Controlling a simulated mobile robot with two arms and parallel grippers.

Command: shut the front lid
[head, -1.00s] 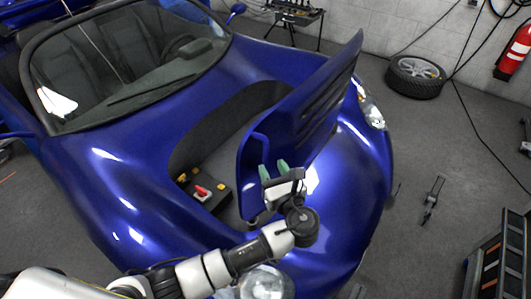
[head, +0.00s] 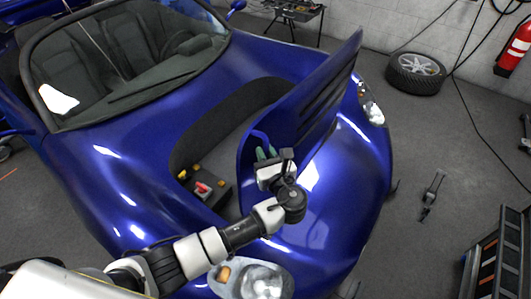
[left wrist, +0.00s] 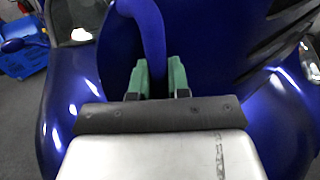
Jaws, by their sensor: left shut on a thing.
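The front lid (head: 318,95) of the blue car stands raised and steeply tilted at the nose, with the front compartment (head: 222,135) open behind it. The bar's lower end is hidden behind the gripper. My right gripper is not in view.
A dark box with a red part (head: 203,188) sits in the open compartment. A headlight (head: 262,280) lies below my left arm. A loose wheel (head: 416,74) and a tool (head: 431,196) are on the floor at the right. The floor between them is mostly clear.

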